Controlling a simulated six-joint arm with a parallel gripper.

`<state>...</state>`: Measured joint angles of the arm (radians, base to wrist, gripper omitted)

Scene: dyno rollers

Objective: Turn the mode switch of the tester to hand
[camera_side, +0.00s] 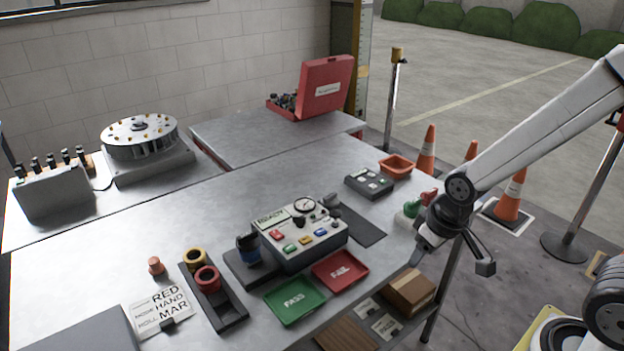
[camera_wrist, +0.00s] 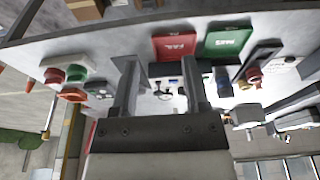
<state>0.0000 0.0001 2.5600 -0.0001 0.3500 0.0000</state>
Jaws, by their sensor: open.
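The tester (camera_side: 292,251) is a grey box on the table with a sloped top. It carries a round dial gauge, a lettered display, several coloured buttons and small dark knobs. The mode switch is too small to tell apart from the other knobs, so its setting cannot be read. My gripper (camera_side: 450,264) is open and empty at the right, beyond the table's right edge and apart from the tester. In the wrist view my open gripper (camera_wrist: 158,66) shows the tester, small and partly hidden, behind and between its fingers.
A green PASS tray (camera_side: 294,300) and a red FAIL tray (camera_side: 340,271) lie in front of the tester. Red and green knobs (camera_side: 411,209) stand near my gripper. A grey button box (camera_side: 369,185) and orange tray (camera_side: 396,166) lie behind.

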